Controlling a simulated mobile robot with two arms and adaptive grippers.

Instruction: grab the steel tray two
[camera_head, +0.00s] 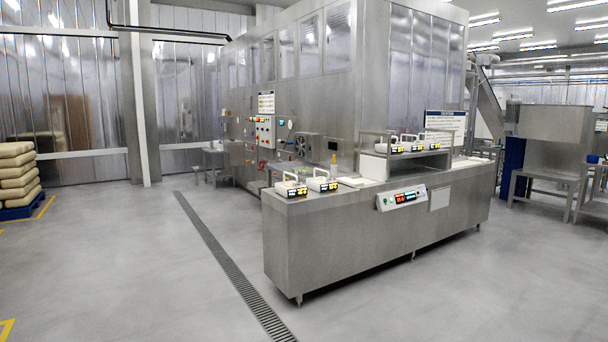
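A long stainless steel counter (340,245) stands right of the middle in the head view. On its left end are two small pale containers (291,187) and (322,181) with dark, yellow-lettered tags or displays in front. Similar pale items (410,142) sit on a raised steel shelf (376,157) at the back of the counter. Flat white pieces (357,181) lie on the counter top. I cannot make out which thing, if any, is steel tray two; the labels are too small to read. Neither of my grippers shows.
A floor drain grate (226,262) runs past the counter's left end. Stacked sacks (16,178) on a blue pallet (22,208) stand at far left. A large steel machine (300,90) rises behind the counter. A steel table (545,180) stands right. The grey floor in front is clear.

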